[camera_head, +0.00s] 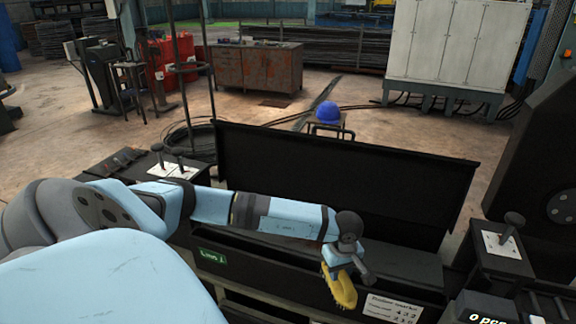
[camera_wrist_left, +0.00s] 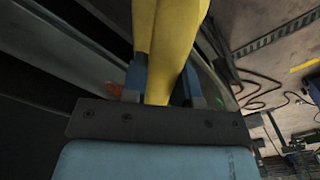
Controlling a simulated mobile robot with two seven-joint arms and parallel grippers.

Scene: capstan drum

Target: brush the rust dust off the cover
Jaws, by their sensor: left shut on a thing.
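My left gripper (camera_head: 346,268) is shut on a yellow brush-like tool (camera_head: 340,289), which hangs in front of the black console's front face. In the left wrist view the yellow tool (camera_wrist_left: 172,45) lies between the two blue fingers (camera_wrist_left: 163,88) and runs out of the top of the picture. A wide black panel (camera_head: 345,175), perhaps the cover, stands tilted up behind my left forearm. I cannot make out rust dust on it. The tool's working end is not clear. My right gripper is not in view.
Lever boxes stand left (camera_head: 172,168) and right (camera_head: 502,245) of the panel. A white label (camera_head: 392,307) is on the console front. Behind are a blue helmet (camera_head: 327,112) on a stool, a rusty workbench (camera_head: 257,70) and a white cabinet (camera_head: 455,45). Open floor lies between.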

